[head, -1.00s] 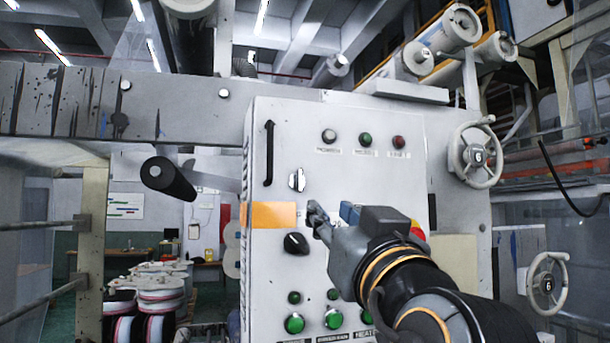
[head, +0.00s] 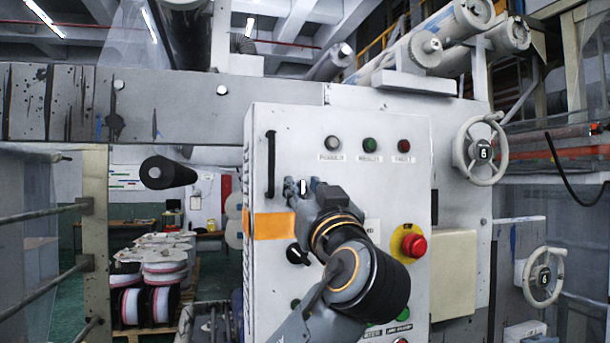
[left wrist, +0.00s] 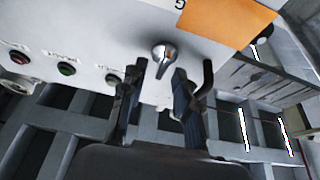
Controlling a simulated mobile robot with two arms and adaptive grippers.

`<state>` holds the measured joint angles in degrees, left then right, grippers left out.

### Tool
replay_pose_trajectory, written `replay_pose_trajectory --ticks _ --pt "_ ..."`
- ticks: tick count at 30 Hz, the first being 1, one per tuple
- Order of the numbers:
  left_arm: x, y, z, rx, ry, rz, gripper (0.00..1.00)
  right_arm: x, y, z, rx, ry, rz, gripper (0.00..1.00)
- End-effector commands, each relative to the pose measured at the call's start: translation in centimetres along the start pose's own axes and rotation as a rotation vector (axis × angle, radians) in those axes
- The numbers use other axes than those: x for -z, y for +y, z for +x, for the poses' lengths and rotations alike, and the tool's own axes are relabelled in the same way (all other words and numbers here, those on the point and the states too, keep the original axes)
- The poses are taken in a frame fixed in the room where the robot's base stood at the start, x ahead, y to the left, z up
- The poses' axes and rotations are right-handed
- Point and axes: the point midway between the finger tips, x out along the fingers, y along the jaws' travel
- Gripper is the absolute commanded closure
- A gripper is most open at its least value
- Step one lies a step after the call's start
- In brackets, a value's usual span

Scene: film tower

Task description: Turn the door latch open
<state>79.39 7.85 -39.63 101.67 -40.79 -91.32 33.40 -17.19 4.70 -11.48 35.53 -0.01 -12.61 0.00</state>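In the left wrist view the latch (left wrist: 164,56) shows as a shiny rounded knob with a lever pointing toward my gripper. My left gripper (head: 301,190) is at the latch in the head view, partly covering it. In the left wrist view its two fingers (left wrist: 161,82) are apart, with the latch's lever end between or just ahead of their tips. Contact cannot be told. My right gripper is not in view.
An orange label (head: 268,225) and a black rotary knob (head: 297,253) lie below the latch. Indicator lamps (head: 369,144) are at upper right. A red emergency button (head: 414,245) sits right of my arm. Handwheels (head: 480,152) stand farther right.

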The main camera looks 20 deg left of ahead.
Motion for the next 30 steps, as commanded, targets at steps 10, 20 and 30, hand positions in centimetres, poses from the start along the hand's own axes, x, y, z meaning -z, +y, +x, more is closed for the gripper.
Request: replay_pose_trajectory --ticks 10,20,30 --pt "-0.1 0.0 0.3 -0.001 0.0 0.001 0.73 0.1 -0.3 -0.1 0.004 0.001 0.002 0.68" --pt "-0.1 0.0 0.2 -0.001 0.0 0.001 1.0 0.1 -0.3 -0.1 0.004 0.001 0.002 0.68" --pt "-0.3 0.0 0.1 -0.03 0.0 0.07 1.0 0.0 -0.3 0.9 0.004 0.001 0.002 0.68"
